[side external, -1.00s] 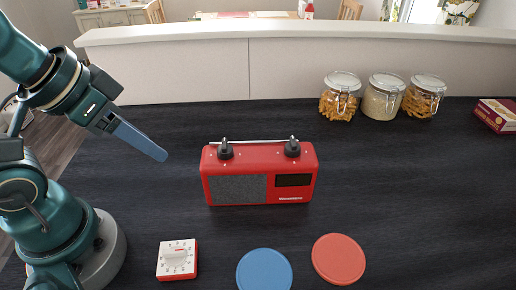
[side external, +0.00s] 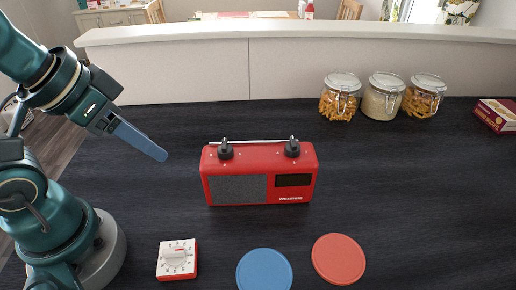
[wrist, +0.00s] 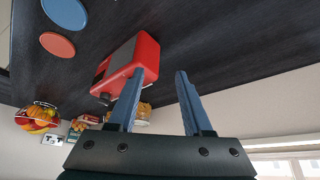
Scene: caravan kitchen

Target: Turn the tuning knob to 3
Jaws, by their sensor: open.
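A red radio (side external: 240,188) with a grey speaker grille and a dark display stands upright on the dark worktop. Two black knobs sit on its top, a left knob (side external: 225,151) and a right knob (side external: 292,148), with pale marks around them. Which one is the tuning knob, and its number, is too small to read. My gripper (side external: 160,155) is in the air left of the radio, apart from it. In the wrist view its two blue fingers are spread and empty (wrist: 160,72). The radio (wrist: 146,55) shows there behind the left finger, with one dark knob (wrist: 105,98) visible.
A white-and-red dial timer (side external: 177,258), a blue disc (side external: 264,270) and a red disc (side external: 338,259) lie in front. Several glass jars (side external: 382,98) stand at the back; a red box (side external: 497,116) is far right. A fruit bowl (wrist: 38,118) shows in the wrist view.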

